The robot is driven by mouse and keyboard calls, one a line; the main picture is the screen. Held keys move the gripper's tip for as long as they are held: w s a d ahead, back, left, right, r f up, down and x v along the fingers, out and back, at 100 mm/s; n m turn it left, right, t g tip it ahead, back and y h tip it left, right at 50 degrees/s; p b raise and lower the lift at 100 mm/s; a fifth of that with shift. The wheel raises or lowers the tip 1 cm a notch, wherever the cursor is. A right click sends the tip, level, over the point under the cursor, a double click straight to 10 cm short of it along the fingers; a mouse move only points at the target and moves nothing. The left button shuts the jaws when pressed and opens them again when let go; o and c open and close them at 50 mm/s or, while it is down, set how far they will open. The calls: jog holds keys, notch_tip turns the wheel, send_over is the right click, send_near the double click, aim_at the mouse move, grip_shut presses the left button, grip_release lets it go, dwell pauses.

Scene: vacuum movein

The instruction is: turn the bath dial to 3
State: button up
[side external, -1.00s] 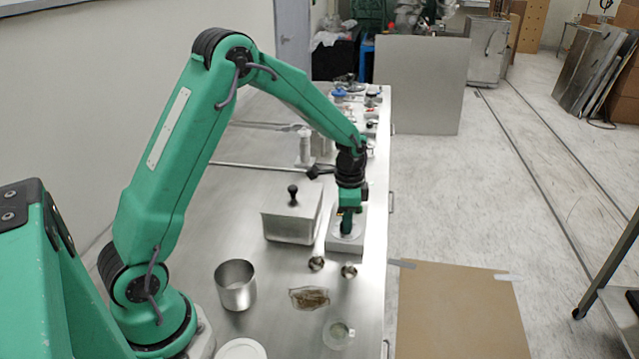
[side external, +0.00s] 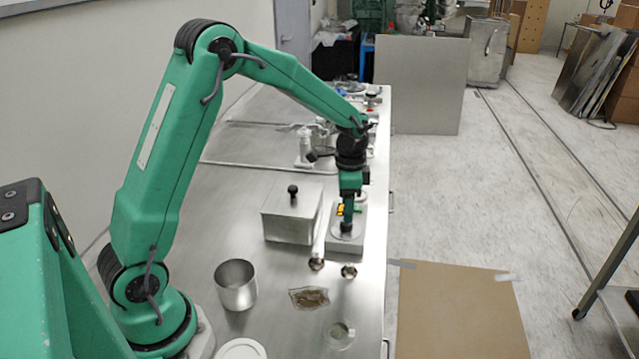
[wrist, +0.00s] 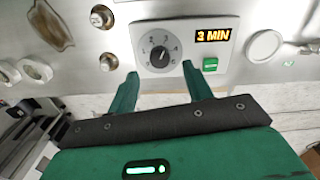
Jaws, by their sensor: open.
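The bath dial (wrist: 159,56) is a dark round knob on a pale panel (wrist: 140,32) with numbers around it. I cannot tell exactly which number its pointer faces. The panel's lit display (wrist: 214,36) reads 3 MIN, above a green button (wrist: 208,65). My gripper (wrist: 161,70) is open, its fingertips at the near side of the dial, one to each side in the wrist view, with nothing between them. In the side view my gripper (side external: 347,230) points down over the pale dial unit (side external: 333,245) and hides the dial.
A metal box with a black knob (side external: 290,222) stands just left of the unit. A metal cup (side external: 236,286), a brown sample in a clear bag (side external: 309,298) and a glass dish (side external: 339,334) are nearer. The bench's right edge is close to the unit.

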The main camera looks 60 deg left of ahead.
jog(key=shift+r, duration=1.75)
jog(key=s+d+r+n+t, duration=0.3)
jog(key=s+r, duration=0.8)
jog(key=s+d+n+t, duration=0.1)
jog(key=s+n, duration=0.1)
jog(key=s, duration=0.4)
jog(key=s+d+r+n+t, duration=0.1)
jog(key=s+n, duration=0.1)
jog(key=s, duration=0.4)
jog(key=shift+s+d+r+t, duration=0.25)
jog(key=shift+s+d+t, duration=0.05)
jog(key=shift+s+d, duration=0.1)
